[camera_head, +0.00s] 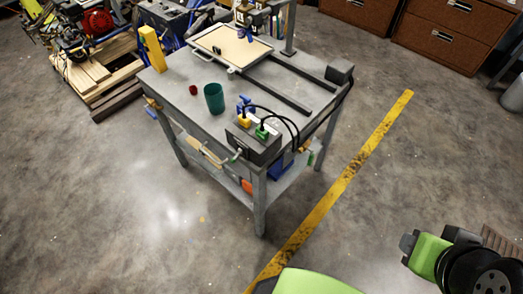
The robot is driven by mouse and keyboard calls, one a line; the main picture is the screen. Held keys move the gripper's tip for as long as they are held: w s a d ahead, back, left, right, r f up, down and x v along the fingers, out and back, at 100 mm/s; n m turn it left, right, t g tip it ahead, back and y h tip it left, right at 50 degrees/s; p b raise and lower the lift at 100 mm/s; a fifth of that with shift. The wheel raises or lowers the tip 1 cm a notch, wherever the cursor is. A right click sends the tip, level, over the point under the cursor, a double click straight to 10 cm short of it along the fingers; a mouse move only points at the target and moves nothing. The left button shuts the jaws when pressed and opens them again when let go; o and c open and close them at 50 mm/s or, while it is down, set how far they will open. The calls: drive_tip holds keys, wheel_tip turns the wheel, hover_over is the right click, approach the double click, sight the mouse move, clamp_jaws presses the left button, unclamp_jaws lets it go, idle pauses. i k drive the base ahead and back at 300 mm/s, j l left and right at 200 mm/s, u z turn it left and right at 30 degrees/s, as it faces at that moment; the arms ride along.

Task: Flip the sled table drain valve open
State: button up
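The grey metal sled table (180,92) stands in the middle of the camera_head view. A sliding tray with a tan top (232,46) lies on dark rails at its back. A dark grey box (258,150) sits at the table's near corner. It carries a yellow fitting with a blue handle (245,104), a green fitting (262,132) and black hoses. A small light lever (236,156) shows on the box's front left side. I cannot tell which of these parts is the drain valve, or its position. My arm shows at the lower right, away from the table; my gripper is not seen.
A wooden pallet (95,80) and machinery lie left, brown drawer cabinets (455,35) back right. The floor around the yellow line (345,180) is clear.

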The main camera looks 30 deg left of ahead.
sight(312, 157)
drive_tip(key=i+u, duration=0.5)
drive_tip(key=u, duration=0.2)
drive_tip(key=i+u, duration=0.3)
drive_tip(key=u, duration=0.95)
drive_tip(key=k+u, duration=0.1)
drive_tip(key=u, duration=0.9)
drive_tip(key=k+u, duration=0.1)
drive_tip(key=u, duration=0.35)
